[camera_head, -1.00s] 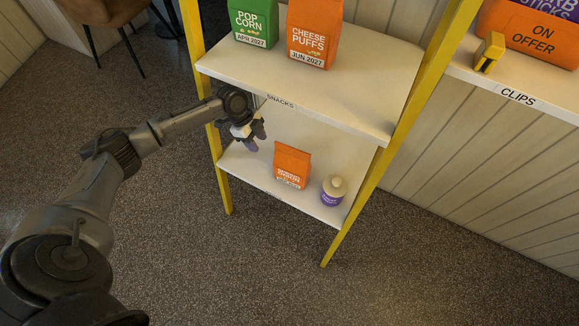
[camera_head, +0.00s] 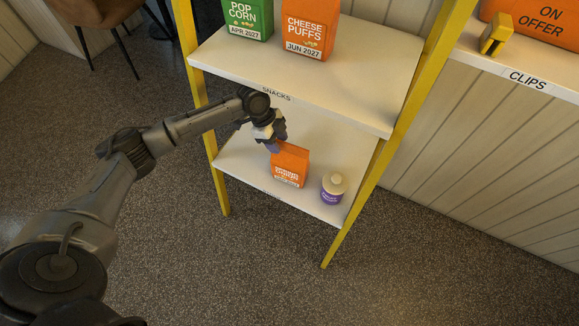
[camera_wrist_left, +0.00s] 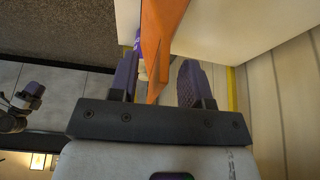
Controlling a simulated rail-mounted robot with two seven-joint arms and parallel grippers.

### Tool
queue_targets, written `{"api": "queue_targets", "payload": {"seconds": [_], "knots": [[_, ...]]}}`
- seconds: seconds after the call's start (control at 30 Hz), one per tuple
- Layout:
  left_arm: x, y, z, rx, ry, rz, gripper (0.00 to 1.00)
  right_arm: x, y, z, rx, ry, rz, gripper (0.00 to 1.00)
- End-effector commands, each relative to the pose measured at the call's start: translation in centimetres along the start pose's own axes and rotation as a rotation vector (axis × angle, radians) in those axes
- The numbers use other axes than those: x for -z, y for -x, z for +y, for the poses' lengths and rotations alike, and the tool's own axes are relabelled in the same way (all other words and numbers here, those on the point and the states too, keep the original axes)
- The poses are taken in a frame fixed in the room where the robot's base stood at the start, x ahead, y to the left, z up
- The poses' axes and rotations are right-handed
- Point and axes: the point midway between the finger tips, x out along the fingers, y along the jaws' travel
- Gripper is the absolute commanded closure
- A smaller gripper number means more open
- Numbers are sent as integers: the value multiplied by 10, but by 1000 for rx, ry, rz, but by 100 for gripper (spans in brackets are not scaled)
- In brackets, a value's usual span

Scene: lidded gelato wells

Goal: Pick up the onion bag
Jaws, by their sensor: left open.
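The orange onion bag (camera_head: 289,168) stands upright on the lower shelf of the yellow-framed rack; its printed name is hard to read. My left gripper (camera_head: 277,145) is at the bag's upper left edge in the head view. In the left wrist view the bag (camera_wrist_left: 162,38) reaches in between the two purple fingers of my left gripper (camera_wrist_left: 157,82). The fingers are open, with a gap to the right of the bag; contact on the left side is unclear. A small dark, purple-tipped shape, apparently my right gripper (camera_wrist_left: 31,95), shows at the left edge there.
A yellow post (camera_head: 395,135) bounds the right side.

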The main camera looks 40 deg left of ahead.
Motion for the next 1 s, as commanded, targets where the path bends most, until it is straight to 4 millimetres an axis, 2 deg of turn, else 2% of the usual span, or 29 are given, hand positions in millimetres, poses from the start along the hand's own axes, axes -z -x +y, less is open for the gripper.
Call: {"api": "queue_targets", "payload": {"seconds": [0.17, 0.3, 0.63, 1.0], "knots": [[23, -12, 0, 1, -3, 2, 56, -4, -11, 2, -6, 7, -2, 57], [20, -21, 0, 0, 0, -1, 56, -7, -19, 3, -9, 10, -3, 57], [20, -21, 0, 1, 0, -1, 57, -7, -19, 1, -4, 5, -3, 57], [20, -21, 0, 1, 0, -1, 92, -7, -19, -1, 0, -1, -2, 57]]}}
